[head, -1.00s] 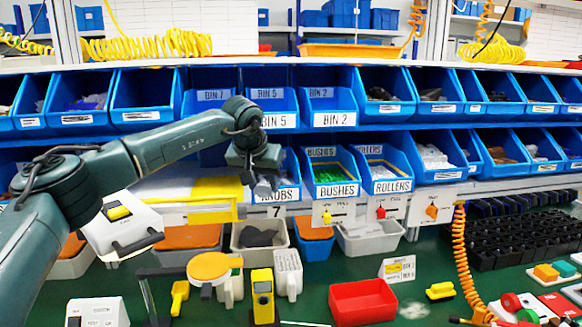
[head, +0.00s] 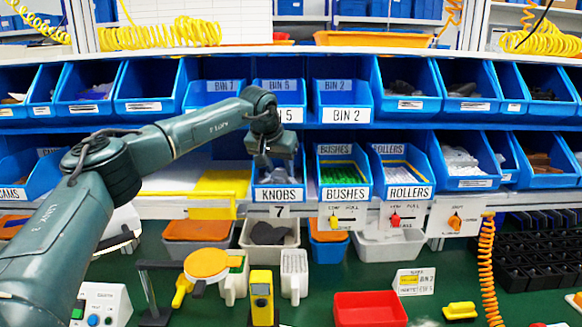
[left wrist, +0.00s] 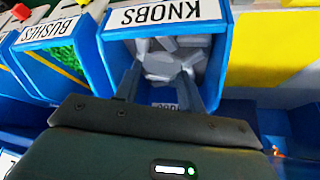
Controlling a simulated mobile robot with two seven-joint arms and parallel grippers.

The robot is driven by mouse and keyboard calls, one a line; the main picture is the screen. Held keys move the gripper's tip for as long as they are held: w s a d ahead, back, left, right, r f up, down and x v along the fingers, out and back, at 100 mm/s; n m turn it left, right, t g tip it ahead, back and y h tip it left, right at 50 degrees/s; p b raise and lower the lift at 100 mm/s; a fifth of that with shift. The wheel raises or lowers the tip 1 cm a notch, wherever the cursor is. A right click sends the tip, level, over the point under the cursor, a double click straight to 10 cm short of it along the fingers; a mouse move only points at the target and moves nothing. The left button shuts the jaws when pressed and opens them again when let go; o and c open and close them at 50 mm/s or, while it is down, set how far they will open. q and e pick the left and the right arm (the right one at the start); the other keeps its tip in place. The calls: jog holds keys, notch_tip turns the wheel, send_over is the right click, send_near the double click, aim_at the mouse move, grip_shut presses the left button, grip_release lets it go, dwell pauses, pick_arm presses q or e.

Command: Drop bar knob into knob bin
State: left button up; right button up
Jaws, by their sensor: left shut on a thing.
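The knob bin (head: 279,196) is a blue open-front bin labelled KNOBS in the lower row, left of the BUSHES bin. Its blue wall also shows in the left wrist view (left wrist: 115,52), with several grey knobs inside. My left gripper (head: 278,174) points down at the bin's opening, behind the front label. In the left wrist view my left gripper (left wrist: 160,75) is shut on a light grey bar knob (left wrist: 159,68) between its fingertips. The held knob is hard to tell from the knobs behind it. My right gripper is not in view.
The bushes bin (head: 343,192) and rollers bin (head: 404,191) stand to the right. A shelf row of blue bins (head: 341,115) runs above. A yellow panel (head: 215,190) is at the left. Grey, orange and red containers stand on the green bench below.

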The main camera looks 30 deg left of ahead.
pick_arm(q)
jog(key=shift+s+r, duration=0.25)
jog(key=shift+s, duration=0.2)
jog(key=shift+f, duration=0.1)
jog(key=shift+w+a+f, duration=0.15)
jog(key=shift+w+f, duration=0.15)
jog(key=shift+w, duration=0.1)
jog(key=shift+s, duration=0.2)
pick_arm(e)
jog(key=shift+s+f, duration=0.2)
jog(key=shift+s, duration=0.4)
pick_arm(q)
jog(key=shift+f, duration=0.15)
jog(key=shift+w+f, duration=0.1)
jog(key=shift+f, duration=0.25)
jog(key=o, duration=1)
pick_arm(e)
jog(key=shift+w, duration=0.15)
pick_arm(q)
jog(key=shift+r, duration=0.15)
